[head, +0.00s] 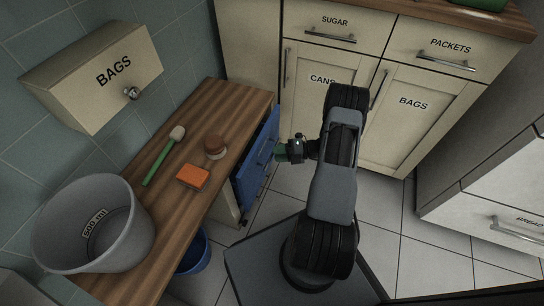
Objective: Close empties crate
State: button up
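A blue panel with a handle (256,162) stands at the right edge of the wooden counter, below its top; it appears to be the front of the empties crate. It juts out a little past the counter edge, and no label on it is readable. My gripper (282,152) is just right of this panel, pointing left at it, with green at its tip. It is close to the handle, but I cannot tell whether it touches it. The fingers are too small and end-on to show whether they are open or shut. The crate's inside is hidden.
The wooden counter (185,215) holds a grey bucket (60,235), a green-handled brush (160,160), an orange sponge (193,176) and a round brown-topped item (215,147). A blue bucket (196,252) stands below. Cream cabinets (325,110) stand behind; tiled floor is free at right.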

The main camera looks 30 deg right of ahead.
jog(key=shift+b+x, duration=0.3)
jog(key=shift+x, duration=1.25)
grip_shut()
